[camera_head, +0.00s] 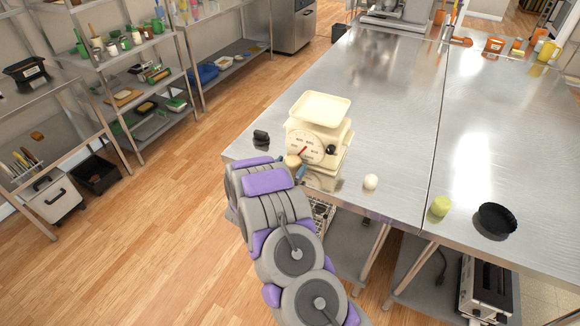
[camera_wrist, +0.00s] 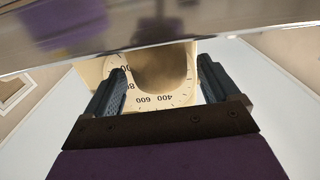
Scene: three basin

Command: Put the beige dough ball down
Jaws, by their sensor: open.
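A beige dough ball (camera_head: 292,160) sits at the front edge of the steel table, in front of the cream scale (camera_head: 320,112) with its round dial. In the wrist view the dough ball (camera_wrist: 160,68) is in shadow, between the two dark fingers of my gripper (camera_wrist: 161,78), with a gap on each side. Its reflection shows in the steel beside it, and it seems to rest on the tabletop. My gripper (camera_head: 299,168) is open around the ball; my arm hides part of it in the head view.
A white ball (camera_head: 370,182) lies right of the scale. A green piece (camera_head: 441,205) and a black fluted tin (camera_head: 495,220) stand farther right on the table (camera_head: 400,110). A small black object (camera_head: 261,137) lies left of the scale. Shelves (camera_head: 150,75) stand at the left.

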